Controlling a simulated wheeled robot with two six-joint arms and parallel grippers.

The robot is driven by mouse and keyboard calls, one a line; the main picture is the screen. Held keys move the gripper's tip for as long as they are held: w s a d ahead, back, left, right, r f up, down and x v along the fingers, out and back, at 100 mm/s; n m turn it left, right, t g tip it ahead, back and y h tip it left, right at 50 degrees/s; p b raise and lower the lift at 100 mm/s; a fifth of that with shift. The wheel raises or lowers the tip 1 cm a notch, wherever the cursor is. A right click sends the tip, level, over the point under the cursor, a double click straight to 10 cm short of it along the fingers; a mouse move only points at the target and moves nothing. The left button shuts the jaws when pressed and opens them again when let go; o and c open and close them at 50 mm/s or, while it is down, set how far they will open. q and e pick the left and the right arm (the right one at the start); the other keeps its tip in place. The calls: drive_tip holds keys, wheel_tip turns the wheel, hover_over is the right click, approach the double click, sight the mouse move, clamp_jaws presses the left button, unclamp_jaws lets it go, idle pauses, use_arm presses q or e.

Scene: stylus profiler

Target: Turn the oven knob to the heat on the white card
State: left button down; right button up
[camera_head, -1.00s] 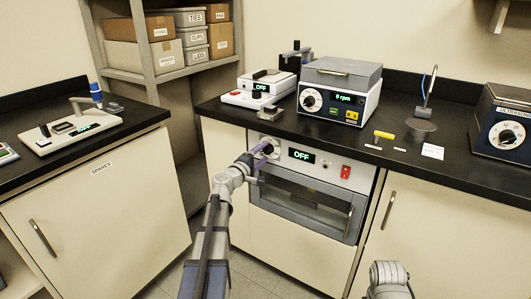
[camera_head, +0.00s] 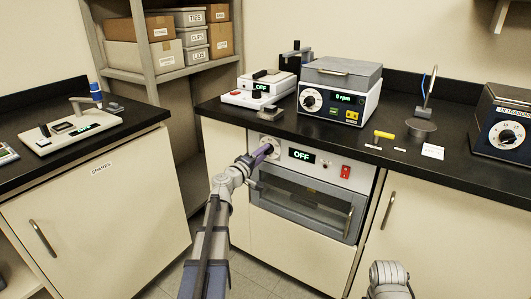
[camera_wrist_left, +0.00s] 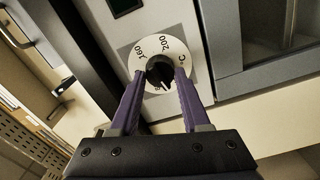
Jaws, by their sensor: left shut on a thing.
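The oven (camera_head: 308,201) is built in under the black counter, with a panel display (camera_head: 301,155) reading OFF. Its knob (camera_wrist_left: 160,73) is dark, on a white dial (camera_wrist_left: 178,50) marked 160, 200 and °C in the left wrist view. My left gripper (camera_head: 266,149) reaches the panel left of the display; in the left wrist view its purple fingers (camera_wrist_left: 157,84) are shut on the knob from both sides. A white card (camera_head: 432,151) lies on the counter at the right, its writing too small to read.
A red switch (camera_head: 345,171) sits at the panel's right, above the oven door handle (camera_head: 348,221). A yellow-handled tool (camera_head: 383,135) lies on the counter near the card. A centrifuge-like box (camera_head: 340,98) reading 0 rpm stands above the oven.

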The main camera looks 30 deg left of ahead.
use_arm(q)
drive_tip(key=m, duration=2.1)
drive_tip(key=shift+c, duration=1.9)
unclamp_jaws()
drive_tip(key=shift+s, duration=0.1)
drive_tip(key=s, duration=0.8)
drive_tip(key=shift+a, duration=0.3)
